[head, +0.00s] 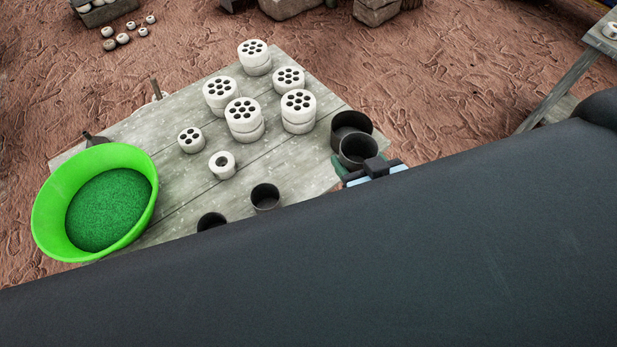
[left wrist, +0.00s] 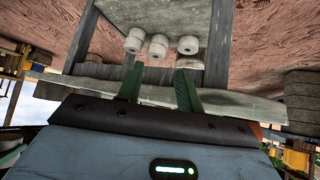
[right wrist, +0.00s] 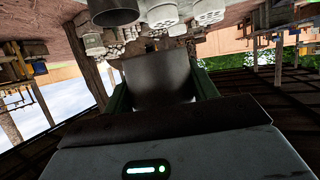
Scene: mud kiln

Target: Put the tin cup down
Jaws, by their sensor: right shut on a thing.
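My right gripper (head: 372,168) is shut on a dark tin cup (head: 358,149) at the right edge of the wooden table (head: 170,215). The right wrist view shows the cup (right wrist: 157,78) between the green fingers, its wall filling the gap. I cannot tell whether its base touches the table. Another dark cup (head: 350,124) stands just behind it, very close. Two more dark cups, one (head: 265,196) whole and one (head: 211,221) partly hidden by my arm, stand near the front. My left gripper (left wrist: 158,92) is open with nothing between its fingers, and the head view does not show it.
White perforated briquettes (head: 245,115), some stacked, stand across the table. A green basin (head: 54,205) with green grains is at the left. My dark arm covers the front of the table. Bare boards lie between the briquettes and cups. Another table (head: 570,72) stands at far right.

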